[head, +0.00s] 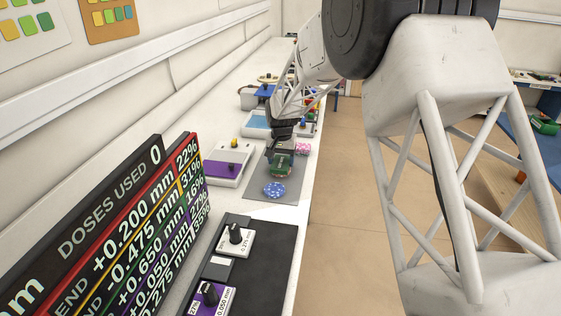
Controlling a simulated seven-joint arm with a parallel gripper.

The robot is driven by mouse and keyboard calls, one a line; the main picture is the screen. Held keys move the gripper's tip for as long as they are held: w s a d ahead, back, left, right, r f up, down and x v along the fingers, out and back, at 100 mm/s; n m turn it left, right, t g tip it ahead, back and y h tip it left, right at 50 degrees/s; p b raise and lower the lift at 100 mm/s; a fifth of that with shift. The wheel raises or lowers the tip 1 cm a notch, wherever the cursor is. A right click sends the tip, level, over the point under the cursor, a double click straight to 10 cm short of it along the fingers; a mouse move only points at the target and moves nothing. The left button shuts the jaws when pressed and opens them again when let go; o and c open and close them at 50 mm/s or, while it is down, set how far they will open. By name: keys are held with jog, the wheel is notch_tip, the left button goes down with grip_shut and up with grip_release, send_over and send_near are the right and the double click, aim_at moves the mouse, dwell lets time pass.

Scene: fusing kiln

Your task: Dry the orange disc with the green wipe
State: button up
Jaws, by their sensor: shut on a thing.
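My gripper (281,148) is small in the head view, over a grey mat on the white bench. It is shut on a green block-like thing, which I take to be the green wipe (281,162). The wipe is just above or on the mat; I cannot tell which. A blue patterned disc (275,190) lies on the mat just nearer than the wipe. A pink patterned disc (302,148) is just beyond and to the right. I make out no orange disc on the mat; it may be hidden under the wipe or gripper.
The grey mat (258,203) lies near the bench's right edge. A white and purple device (225,163) stands left of it. A black panel with knobs (262,249) and a black dose board (115,235) are nearer. Beyond the gripper are a blue-topped tray (256,121) and more devices.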

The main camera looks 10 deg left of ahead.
jog(key=shift+w, duration=0.9)
jog(key=shift+f, duration=0.55)
dwell(1.0)
jog(key=shift+s, duration=2.1)
jog(key=shift+w, duration=2.1)
jog(key=shift+s, duration=0.1)
jog(key=shift+s, duration=2)
